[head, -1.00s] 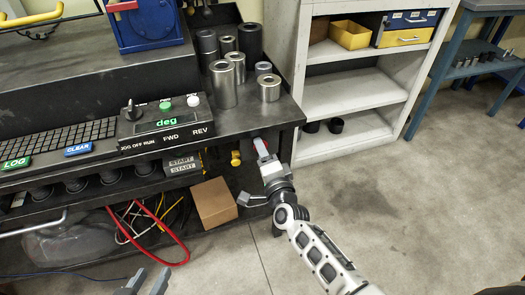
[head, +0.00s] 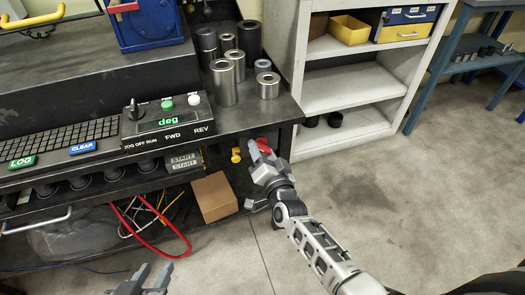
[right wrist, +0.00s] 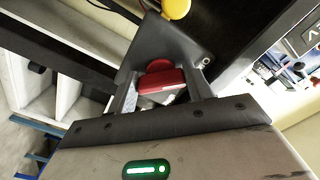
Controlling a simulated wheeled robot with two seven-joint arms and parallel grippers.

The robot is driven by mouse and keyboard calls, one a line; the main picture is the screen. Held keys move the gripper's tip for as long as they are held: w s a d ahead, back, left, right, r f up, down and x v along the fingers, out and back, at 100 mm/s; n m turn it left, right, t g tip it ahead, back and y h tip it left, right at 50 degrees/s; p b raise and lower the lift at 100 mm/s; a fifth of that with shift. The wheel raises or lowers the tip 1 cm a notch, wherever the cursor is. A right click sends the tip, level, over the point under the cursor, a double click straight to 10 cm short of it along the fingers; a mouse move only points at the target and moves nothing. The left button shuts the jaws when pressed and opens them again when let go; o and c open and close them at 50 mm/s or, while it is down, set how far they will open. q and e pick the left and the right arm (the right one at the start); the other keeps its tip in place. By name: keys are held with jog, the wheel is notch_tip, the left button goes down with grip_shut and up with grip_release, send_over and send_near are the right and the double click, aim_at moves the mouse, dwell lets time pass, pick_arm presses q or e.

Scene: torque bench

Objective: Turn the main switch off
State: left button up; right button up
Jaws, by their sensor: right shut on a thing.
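The main switch shows as a red handle (head: 264,145) on the dark right end of the bench, below the top. It also shows in the right wrist view as a red grip (right wrist: 160,82) in front of a dark grey plate. My right gripper (head: 258,156) is shut on this red handle, with one finger on each side, and partly hides it in the head view. My left gripper (head: 150,277) is at the bottom left of the head view, apart from the bench, with its fingers spread and nothing between them.
A yellow knob (head: 236,155) sits just left of the switch. A cardboard box (head: 214,197) stands on the lower shelf. Metal cylinders (head: 223,82) stand on the bench top. A control panel (head: 166,121) is further left.

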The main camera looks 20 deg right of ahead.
pick_arm(q)
jog(key=shift+r, duration=0.1)
dwell(0.3)
jog(key=shift+w, duration=0.1)
pick_arm(e)
jog(key=o, duration=1)
pick_arm(q)
jog(key=shift+r, duration=0.1)
